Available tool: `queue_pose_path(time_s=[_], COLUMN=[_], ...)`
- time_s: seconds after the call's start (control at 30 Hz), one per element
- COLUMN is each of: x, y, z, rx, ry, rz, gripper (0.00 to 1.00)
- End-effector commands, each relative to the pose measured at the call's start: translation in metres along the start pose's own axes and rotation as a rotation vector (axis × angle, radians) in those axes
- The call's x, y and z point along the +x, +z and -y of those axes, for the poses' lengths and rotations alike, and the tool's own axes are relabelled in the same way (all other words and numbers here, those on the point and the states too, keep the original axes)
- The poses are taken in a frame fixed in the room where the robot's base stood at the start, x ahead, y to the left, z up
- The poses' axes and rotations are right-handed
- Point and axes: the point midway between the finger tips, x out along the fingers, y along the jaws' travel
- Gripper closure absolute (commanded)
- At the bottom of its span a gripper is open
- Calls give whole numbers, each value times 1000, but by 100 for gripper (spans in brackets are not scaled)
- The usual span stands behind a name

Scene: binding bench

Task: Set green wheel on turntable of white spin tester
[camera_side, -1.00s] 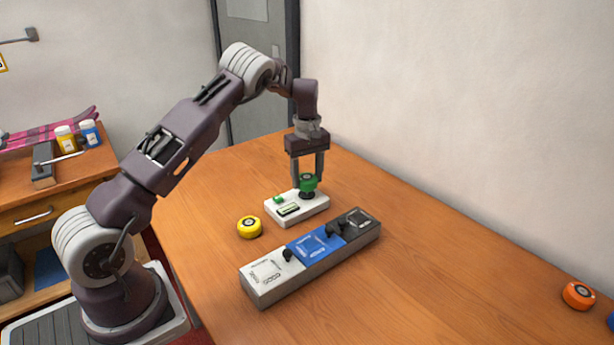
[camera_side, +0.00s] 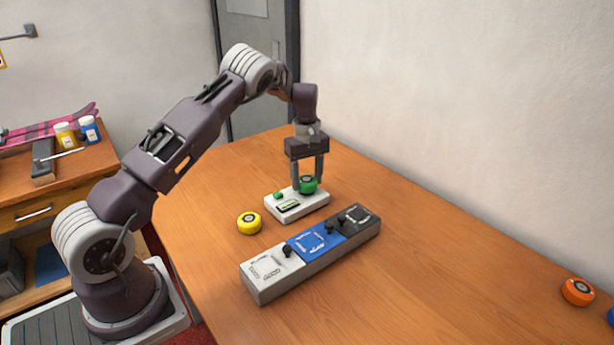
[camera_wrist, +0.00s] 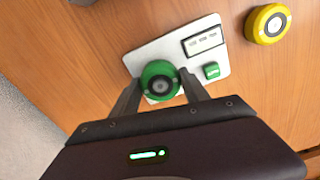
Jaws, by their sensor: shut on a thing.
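The green wheel (camera_side: 308,184) is at the right end of the white spin tester (camera_side: 312,208), over the place of its turntable. The wheel hides the turntable, and I cannot tell whether a small gap is left under it. My gripper (camera_side: 308,182) points down with its fingers shut on the wheel's sides. In the wrist view the green wheel (camera_wrist: 160,80) sits between the fingertips (camera_wrist: 160,84), over one end of the white tester (camera_wrist: 208,62). The tester has a display (camera_wrist: 204,41) and a green button (camera_wrist: 211,71).
A yellow wheel (camera_side: 249,223) lies left of the tester. A long block with white, blue and dark sections (camera_side: 270,273) and black knobs lies in front of it. An orange wheel (camera_side: 578,292) is far right. The table between is clear.

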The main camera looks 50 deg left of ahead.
Motion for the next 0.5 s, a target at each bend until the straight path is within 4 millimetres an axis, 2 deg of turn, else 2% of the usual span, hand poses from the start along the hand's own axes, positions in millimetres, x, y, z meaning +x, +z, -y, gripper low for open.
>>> queue_pose_path(time_s=[0.27,0.3,0.4,0.5], x=[0,0,0,0], y=[0,0,0,0], z=[0,0,0,0], rx=[0,0,0,0], ry=[1,0,0,0], rz=[0,0,0,0], gripper=[92,39,22,22])
